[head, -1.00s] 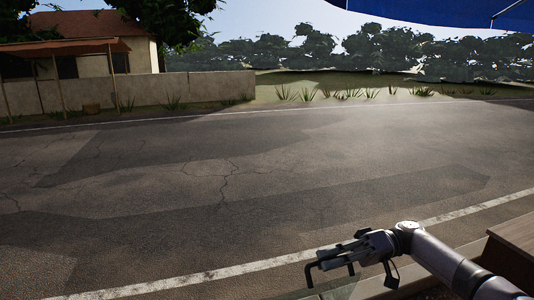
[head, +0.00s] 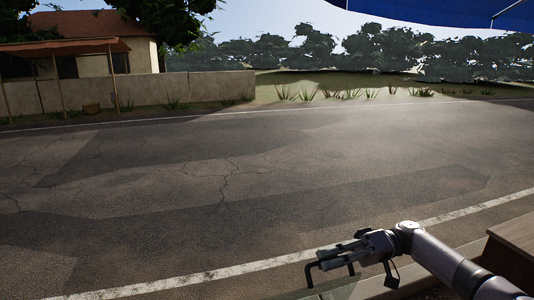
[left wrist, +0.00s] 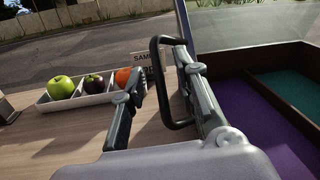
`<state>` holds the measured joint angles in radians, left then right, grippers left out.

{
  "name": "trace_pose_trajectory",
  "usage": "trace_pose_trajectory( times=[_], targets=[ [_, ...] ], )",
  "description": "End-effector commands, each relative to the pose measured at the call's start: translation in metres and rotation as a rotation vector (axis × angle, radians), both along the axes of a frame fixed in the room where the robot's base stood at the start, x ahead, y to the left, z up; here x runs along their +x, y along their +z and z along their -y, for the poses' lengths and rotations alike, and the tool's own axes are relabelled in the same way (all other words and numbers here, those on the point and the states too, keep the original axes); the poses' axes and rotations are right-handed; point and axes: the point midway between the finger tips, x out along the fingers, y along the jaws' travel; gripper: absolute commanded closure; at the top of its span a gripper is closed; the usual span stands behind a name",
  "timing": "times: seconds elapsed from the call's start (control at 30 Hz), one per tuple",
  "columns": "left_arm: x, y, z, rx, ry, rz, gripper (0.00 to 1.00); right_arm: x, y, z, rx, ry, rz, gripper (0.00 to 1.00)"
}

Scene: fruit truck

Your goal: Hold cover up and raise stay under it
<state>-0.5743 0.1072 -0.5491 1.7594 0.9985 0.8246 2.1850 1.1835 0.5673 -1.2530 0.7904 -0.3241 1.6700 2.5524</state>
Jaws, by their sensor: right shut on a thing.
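My right gripper (head: 335,266) is at the bottom right of the head view, shut on the cover (head: 338,291). Only a thin, glassy edge of the cover shows under its dark fingers. In the left wrist view the cover (left wrist: 235,22) is a tilted, see-through panel with a grey frame, raised over an open box (left wrist: 255,85). My left gripper (left wrist: 160,75) is open, its fingers wide apart. A black loop-shaped bar (left wrist: 157,85), perhaps the stay, stands between them, close to the right finger. I cannot tell whether it touches.
The box has purple (left wrist: 235,112) and teal (left wrist: 285,90) compartments. A white tray (left wrist: 85,101) with a green apple (left wrist: 61,87), a dark fruit (left wrist: 93,86) and an orange fruit (left wrist: 124,77) stands on the wooden counter (left wrist: 50,145). A small sign (left wrist: 142,60) stands behind. Road lies beyond.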

Motion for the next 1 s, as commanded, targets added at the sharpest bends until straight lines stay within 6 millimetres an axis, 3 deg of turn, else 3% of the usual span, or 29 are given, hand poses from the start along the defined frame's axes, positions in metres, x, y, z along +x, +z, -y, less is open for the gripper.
trace_pose_trajectory(
  times=[0.7, 1.0],
  targets=[
    [-0.056, 0.0, 0.009, 0.001, 0.0, 0.0, 0.72, 0.001, 0.003, 0.0, 0.005, -0.001, 0.003, 1.0],
    [-0.06, 0.001, 0.01, 0.0, 0.0, 0.001, 0.72, 0.001, 0.003, 0.0, 0.005, -0.001, 0.003, 1.0]
  ],
)
